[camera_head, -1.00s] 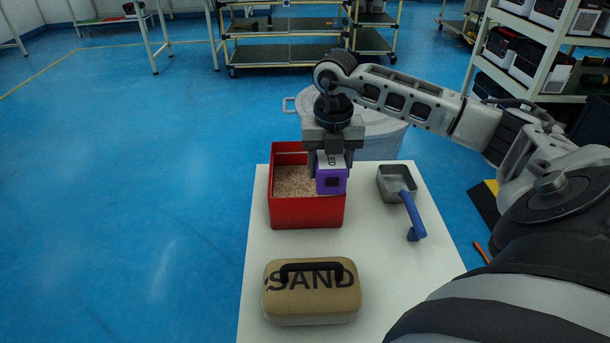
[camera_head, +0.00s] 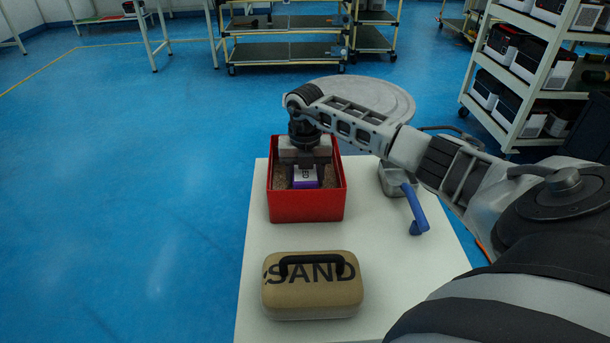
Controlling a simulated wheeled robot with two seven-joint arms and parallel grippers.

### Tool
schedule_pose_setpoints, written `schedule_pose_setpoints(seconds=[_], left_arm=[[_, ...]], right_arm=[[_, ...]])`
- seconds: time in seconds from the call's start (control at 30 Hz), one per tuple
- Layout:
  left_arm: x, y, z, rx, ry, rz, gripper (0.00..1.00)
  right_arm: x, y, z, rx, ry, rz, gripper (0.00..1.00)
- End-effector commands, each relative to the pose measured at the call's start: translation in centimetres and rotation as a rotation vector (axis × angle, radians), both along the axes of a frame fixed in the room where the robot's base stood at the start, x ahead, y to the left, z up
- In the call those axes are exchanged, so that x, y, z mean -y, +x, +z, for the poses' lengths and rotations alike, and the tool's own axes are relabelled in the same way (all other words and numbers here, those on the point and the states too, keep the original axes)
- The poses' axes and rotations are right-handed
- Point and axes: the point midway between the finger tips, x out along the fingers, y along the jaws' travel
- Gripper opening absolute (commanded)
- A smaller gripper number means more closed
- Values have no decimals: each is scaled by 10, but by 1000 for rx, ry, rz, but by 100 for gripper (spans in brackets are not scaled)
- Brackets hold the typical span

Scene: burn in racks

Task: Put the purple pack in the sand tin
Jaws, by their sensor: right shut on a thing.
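The sand tin is a red open box (camera_head: 307,207) on the white table. The purple pack (camera_head: 305,179), with a pale top, is inside the red tin's walls, towards its middle. My right gripper (camera_head: 304,172) reaches down into the tin from above and is shut on the pack. The tin's front wall hides the lower part of the pack, so I cannot tell whether it touches the sand. My left gripper is not in view.
A tan lid-like case marked SAND, with a black handle (camera_head: 312,285), lies in front of the tin. A metal scoop with a blue handle (camera_head: 414,209) lies to the right. A grey round bin (camera_head: 375,95) stands behind the table.

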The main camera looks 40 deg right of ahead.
Motion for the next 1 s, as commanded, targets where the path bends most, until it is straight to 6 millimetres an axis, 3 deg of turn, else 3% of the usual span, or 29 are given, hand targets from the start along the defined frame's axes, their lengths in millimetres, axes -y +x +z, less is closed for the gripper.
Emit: schedule_pose_setpoints(seconds=[0.23, 0.27, 0.3, 0.33, 0.7, 1.0], left_arm=[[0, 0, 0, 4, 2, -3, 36], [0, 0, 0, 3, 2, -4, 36], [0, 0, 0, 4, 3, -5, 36], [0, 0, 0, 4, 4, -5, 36], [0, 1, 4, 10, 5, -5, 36], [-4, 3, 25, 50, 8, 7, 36]], right_arm=[[0, 1, -1, 4, 0, -1, 13], [0, 0, -2, 1, 0, -1, 58], [0, 0, -1, 1, 0, -1, 69], [0, 0, -1, 1, 0, -1, 74], [0, 0, 6, 2, -1, -1, 74], [0, 2, 65, 7, -1, 0, 74]])
